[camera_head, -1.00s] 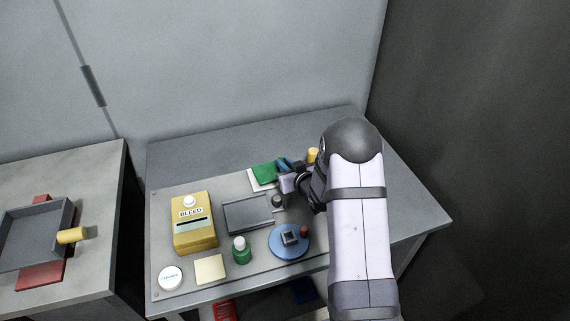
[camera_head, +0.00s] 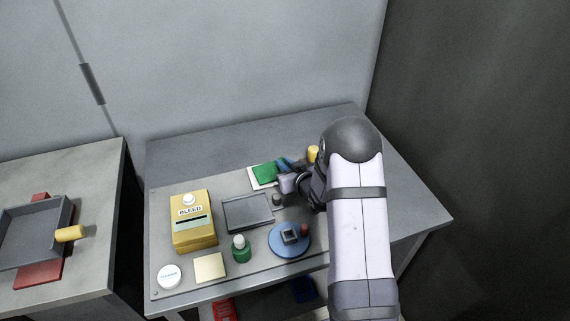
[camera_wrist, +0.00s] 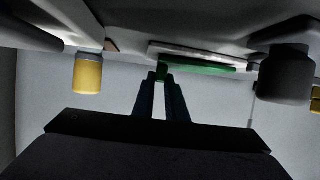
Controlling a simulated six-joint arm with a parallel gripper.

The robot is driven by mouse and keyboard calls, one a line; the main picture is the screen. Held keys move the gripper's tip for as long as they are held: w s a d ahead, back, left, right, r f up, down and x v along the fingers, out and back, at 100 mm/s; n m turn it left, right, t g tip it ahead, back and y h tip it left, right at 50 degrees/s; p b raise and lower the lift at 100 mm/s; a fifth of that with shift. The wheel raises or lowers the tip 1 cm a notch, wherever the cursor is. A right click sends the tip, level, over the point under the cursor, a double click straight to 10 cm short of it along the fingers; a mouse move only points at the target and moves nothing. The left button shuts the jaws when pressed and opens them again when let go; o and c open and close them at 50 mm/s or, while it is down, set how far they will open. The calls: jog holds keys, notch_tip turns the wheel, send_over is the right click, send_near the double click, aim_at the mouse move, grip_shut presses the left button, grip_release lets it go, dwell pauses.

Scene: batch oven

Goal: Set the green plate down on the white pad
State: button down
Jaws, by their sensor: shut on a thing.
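The green plate (camera_head: 264,173) is a small flat square at the back of the grey board. It lies over the white pad (camera_head: 254,182), whose pale edge shows at its left and front. In the wrist view the plate (camera_wrist: 205,68) is edge-on, close to the pad (camera_wrist: 190,52); whether the whole plate touches it I cannot tell. My gripper (camera_head: 281,165) reaches in from the right, its blue fingers shut on the plate's right side. In the wrist view my gripper (camera_wrist: 161,75) has both fingertips together on a green part of the plate.
A yellow peg (camera_head: 312,154) stands right of my gripper. A dark knob (camera_head: 277,200) and a grey tray (camera_head: 246,213) are in front. A yellow BLEED box (camera_head: 194,224), green bottle (camera_head: 240,250) and blue disc (camera_head: 289,241) stand nearer. The table's back strip is clear.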

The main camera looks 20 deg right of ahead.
jog(key=shift+f, duration=0.1)
jog(key=c, duration=1.7)
grip_release()
jog(key=shift+f, duration=0.1)
jog(key=shift+b+v, duration=1)
jog(key=shift+v, duration=2.7)
